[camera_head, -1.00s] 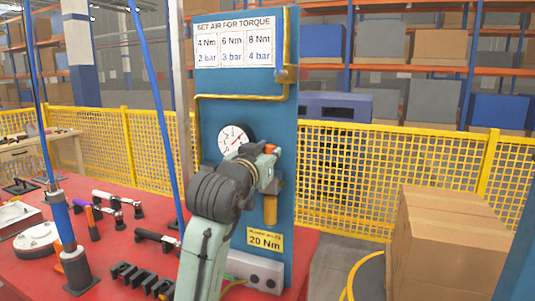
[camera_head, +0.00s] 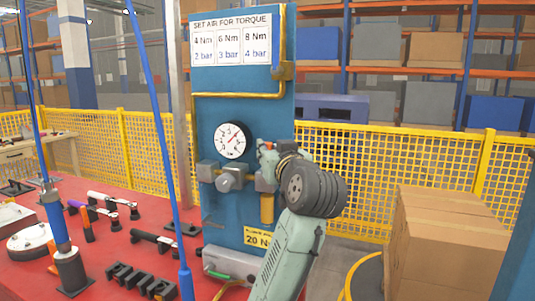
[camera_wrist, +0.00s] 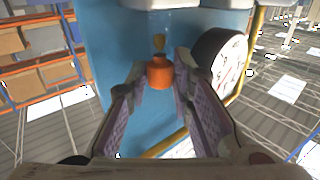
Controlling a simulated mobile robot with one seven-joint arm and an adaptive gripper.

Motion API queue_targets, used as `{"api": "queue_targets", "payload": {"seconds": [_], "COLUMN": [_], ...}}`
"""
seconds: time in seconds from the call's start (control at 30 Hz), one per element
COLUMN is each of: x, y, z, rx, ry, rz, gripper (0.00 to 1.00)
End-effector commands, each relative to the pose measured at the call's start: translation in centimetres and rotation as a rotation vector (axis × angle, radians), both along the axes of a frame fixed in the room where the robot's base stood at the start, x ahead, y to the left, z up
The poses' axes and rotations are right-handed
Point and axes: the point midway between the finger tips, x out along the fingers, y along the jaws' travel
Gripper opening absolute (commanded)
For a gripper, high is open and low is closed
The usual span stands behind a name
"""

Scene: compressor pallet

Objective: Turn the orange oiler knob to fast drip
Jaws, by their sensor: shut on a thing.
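The orange oiler knob (camera_wrist: 159,73) shows in the wrist view between the two fingertips of my gripper (camera_wrist: 161,76), with a small yellowish piece just beyond it. My gripper is shut on the knob. In the head view my gripper (camera_head: 266,152) is at the right part of the blue panel (camera_head: 210,110), right of the round gauge (camera_head: 232,140) and above the amber bowl (camera_head: 267,208). My arm comes up from below right. The knob is mostly hidden by my gripper in the head view.
A grey regulator (camera_head: 228,180) sits below the gauge, left of my gripper. A yellow pipe (camera_head: 240,96) runs along the panel above. The red table (camera_head: 105,262) holds several tools at left. Cardboard boxes (camera_head: 445,245) stand at right, before a yellow mesh fence (camera_head: 390,160).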

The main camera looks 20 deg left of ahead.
Motion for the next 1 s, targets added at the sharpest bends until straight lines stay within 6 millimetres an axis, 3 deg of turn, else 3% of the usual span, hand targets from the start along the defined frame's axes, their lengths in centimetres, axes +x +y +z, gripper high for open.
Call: {"api": "queue_targets", "payload": {"seconds": [0.4, 0.97, 1.0], "x": [0.37, 0.36, 0.36], "y": [-0.41, -0.32, -0.32], "z": [-0.03, -0.02, -0.02], "rx": [0.002, 0.001, 0.001], "ry": [0.002, 0.002, 0.002], "rz": [0.197, 0.228, 0.228], "gripper": [0.00, 0.00, 0.23]}}
